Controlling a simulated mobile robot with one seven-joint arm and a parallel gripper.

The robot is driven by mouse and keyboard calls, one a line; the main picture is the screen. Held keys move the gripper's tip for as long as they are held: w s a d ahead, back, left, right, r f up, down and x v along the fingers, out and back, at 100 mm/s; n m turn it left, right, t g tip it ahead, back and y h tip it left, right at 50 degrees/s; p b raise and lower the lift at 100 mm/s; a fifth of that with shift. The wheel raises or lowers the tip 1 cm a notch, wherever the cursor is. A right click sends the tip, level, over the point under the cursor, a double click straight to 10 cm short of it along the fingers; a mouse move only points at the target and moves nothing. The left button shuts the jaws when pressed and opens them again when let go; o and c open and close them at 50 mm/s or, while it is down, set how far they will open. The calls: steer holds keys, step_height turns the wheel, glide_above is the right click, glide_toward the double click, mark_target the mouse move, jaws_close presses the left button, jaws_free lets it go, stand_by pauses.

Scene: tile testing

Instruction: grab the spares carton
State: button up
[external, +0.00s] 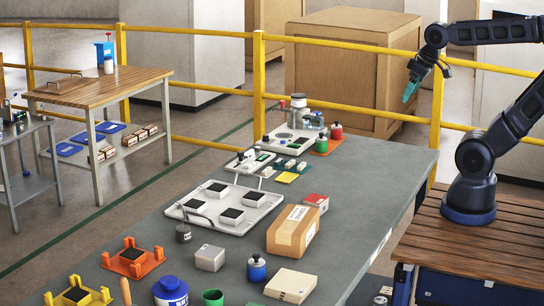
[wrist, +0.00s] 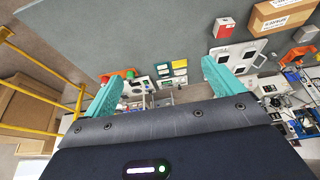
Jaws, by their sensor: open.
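A brown cardboard carton (external: 293,231) with a tape strip and a printed white label stands on the grey table; I take it for the spares carton, though the label is too small to read surely. It also shows at the upper right edge of the wrist view (wrist: 283,15), partly cut off. My gripper (external: 411,92) is raised near the table's far right end, well away from the carton. Its two teal fingers are spread apart in the wrist view (wrist: 160,82), with nothing between them.
A red-and-white box (external: 316,202) stands just behind the carton. A grey box (external: 209,258), a blue jar (external: 257,268) and a flat pale box (external: 290,286) stand nearer the front. A white tray (external: 250,222) lies left. Yellow railing (external: 345,112) runs behind the table.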

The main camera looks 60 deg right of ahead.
steer(key=shift+o, duration=0.3)
steer(key=w+a+n+g, duration=0.1)
steer(key=w+a+n, duration=0.4)
steer(key=w+a, duration=0.4)
steer(key=n+g, duration=0.4)
steer(key=n, duration=1)
glide_above(294, 219)
steer(key=f, duration=2)
steer(key=shift+w+a+f, duration=0.15)
steer(key=shift+a+f, duration=0.1)
steer(key=shift+f, duration=0.1)
step_height(294, 219, down, 5)
steer(key=shift+r, duration=0.1)
steer(key=shift+d+f, duration=0.2)
steer(key=shift+f, duration=2.8)
steer(key=c, duration=1.1)
steer(key=shift+o, duration=0.2)
